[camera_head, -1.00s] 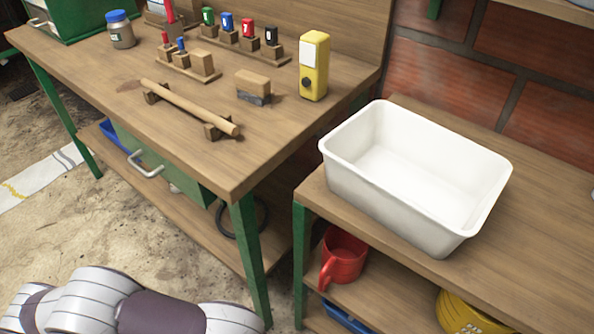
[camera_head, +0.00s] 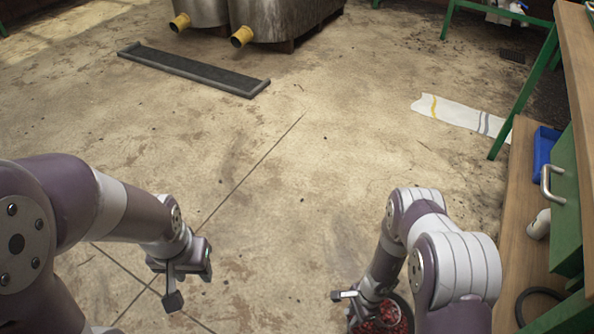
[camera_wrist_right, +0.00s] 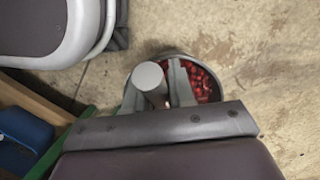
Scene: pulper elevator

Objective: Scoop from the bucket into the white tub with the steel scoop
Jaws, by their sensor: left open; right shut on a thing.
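The bucket (camera_head: 409,312) stands on the floor at the bottom right of the head view, partly covered by my right arm. It holds small red pieces (camera_head: 382,326). The bucket rim (camera_wrist_right: 216,76) and red pieces also show in the right wrist view. My right gripper (camera_wrist_right: 160,88) is over the bucket, shut on a pale round-ended handle (camera_wrist_right: 148,76), which appears to be the steel scoop's. The scoop's bowl is hidden, so I cannot tell what it holds. My left gripper (camera_head: 185,280) is open and empty above bare floor. The white tub is out of view.
The wooden bench (camera_head: 535,200) with green legs and a drawer stands close on the right. A low dark tray (camera_head: 195,72) lies on the floor near metal tanks (camera_head: 285,15). A striped cloth (camera_head: 460,115) lies by the bench. The middle floor is clear.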

